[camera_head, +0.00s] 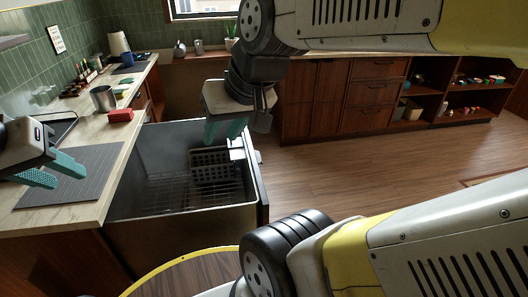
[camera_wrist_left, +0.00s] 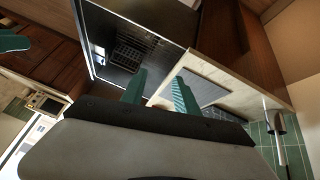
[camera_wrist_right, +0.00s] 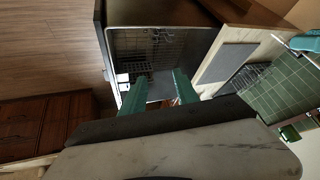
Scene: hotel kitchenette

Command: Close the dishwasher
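The dishwasher (camera_head: 186,222) is a steel tub pulled out from the counter, open at the top, with its dark front panel (camera_head: 262,190) at the right end. A wire rack and a dark basket (camera_head: 212,165) show inside. The tub is also in the left wrist view (camera_wrist_left: 112,62) and right wrist view (camera_wrist_right: 150,45). My right gripper (camera_head: 224,132) is open and empty, over or near the tub's far edge; the exact gap cannot be told. My left gripper (camera_head: 52,173) is open and empty, above the counter mat at the left.
The counter (camera_head: 65,218) holds a grey mat (camera_head: 85,170), a red block (camera_head: 120,115) and a metal canister (camera_head: 104,98). Wooden cabinets (camera_head: 330,100) stand at the back. The wooden floor (camera_head: 350,165) right of the dishwasher is clear.

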